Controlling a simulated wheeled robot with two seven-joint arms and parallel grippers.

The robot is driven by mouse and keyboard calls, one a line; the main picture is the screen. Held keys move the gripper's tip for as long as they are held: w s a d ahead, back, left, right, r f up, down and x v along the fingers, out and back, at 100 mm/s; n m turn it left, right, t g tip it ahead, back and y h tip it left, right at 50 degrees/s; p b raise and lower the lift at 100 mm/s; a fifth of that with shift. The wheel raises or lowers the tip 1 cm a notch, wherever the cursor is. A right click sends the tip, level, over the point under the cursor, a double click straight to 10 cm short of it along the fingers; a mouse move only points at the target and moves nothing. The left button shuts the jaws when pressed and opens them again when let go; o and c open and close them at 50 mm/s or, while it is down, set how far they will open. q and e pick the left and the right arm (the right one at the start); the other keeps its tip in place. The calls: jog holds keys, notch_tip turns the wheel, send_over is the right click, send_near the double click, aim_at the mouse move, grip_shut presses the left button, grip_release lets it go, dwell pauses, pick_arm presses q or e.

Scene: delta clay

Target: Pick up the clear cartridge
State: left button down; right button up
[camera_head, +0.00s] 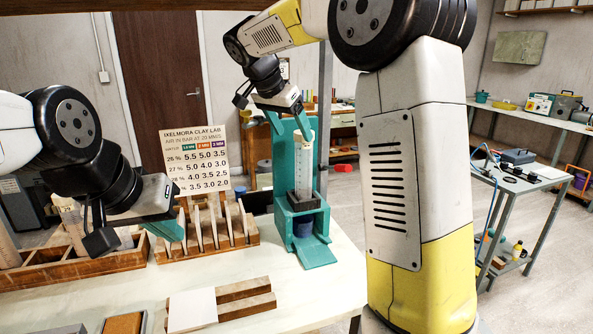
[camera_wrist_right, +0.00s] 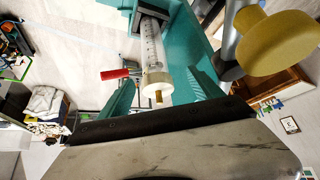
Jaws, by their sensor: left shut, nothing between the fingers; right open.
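The clear cartridge (camera_head: 304,162) stands upright in the teal stand (camera_head: 281,163), its lower end in a dark block. In the right wrist view the cartridge (camera_wrist_right: 152,45) has scale marks, a white collar and a brass tip pointing at the gripper. My right gripper (camera_head: 288,122) is open at the cartridge's top. In its wrist view the teal fingers (camera_wrist_right: 163,78) lie either side of the collar, with visible gaps. My left gripper (camera_head: 168,230) is shut and empty, low over the table's left side, away from the cartridge.
A wooden rack (camera_head: 208,238) with upright slats and a printed chart (camera_head: 196,150) stand left of the stand. A wooden tray (camera_head: 83,263) is at left. Wooden blocks with a white tile (camera_head: 192,309) lie in front. A yellow knob (camera_wrist_right: 278,40) is close beside the right gripper.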

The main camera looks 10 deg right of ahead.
aim_at(304, 145)
jog(key=x, duration=0.3)
jog(key=d+x, duration=0.1)
jog(key=x, duration=0.3)
jog(key=shift+s+r, duration=0.15)
jog(key=shift+r, duration=0.05)
grip_shut()
